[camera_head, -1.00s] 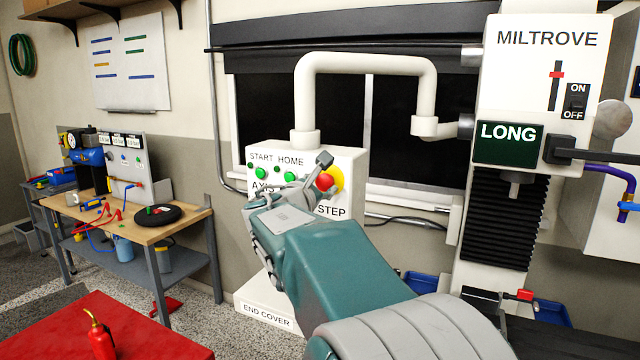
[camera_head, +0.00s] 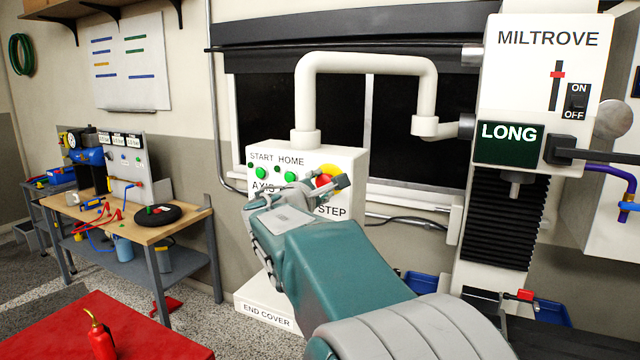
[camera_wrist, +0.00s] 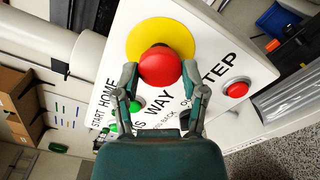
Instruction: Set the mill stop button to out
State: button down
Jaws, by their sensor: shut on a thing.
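The mill stop button is a red mushroom button (camera_wrist: 159,66) on a round yellow plate (camera_wrist: 137,36), on the white control box. In the head view the red button (camera_head: 323,181) and yellow plate (camera_head: 331,170) are partly covered by my gripper (camera_head: 333,182). In the wrist view my gripper (camera_wrist: 158,73) has one finger on each side of the red button's head, and the jaws are shut on it.
The white control box (camera_head: 352,158) also has green buttons (camera_head: 261,173), and a smaller red button (camera_wrist: 237,88) beside the STEP label. A white pipe arm (camera_head: 305,95) rises from the box. The MILTROVE machine (camera_head: 545,75) stands right; a workbench (camera_head: 190,219) stands left.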

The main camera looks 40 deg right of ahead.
jog(key=shift+s+a+f, duration=0.1)
jog(key=shift+f, duration=0.2)
dwell(0.4)
grip_release()
jog(key=shift+r, duration=0.1)
jog(key=shift+a, duration=0.1)
jog(key=shift+a+r, duration=0.1)
jog(key=shift+a, duration=0.2)
jog(key=v, duration=0.5)
jog(key=shift+s+a, duration=0.2)
jog(key=shift+a, duration=0.05)
dwell(0.4)
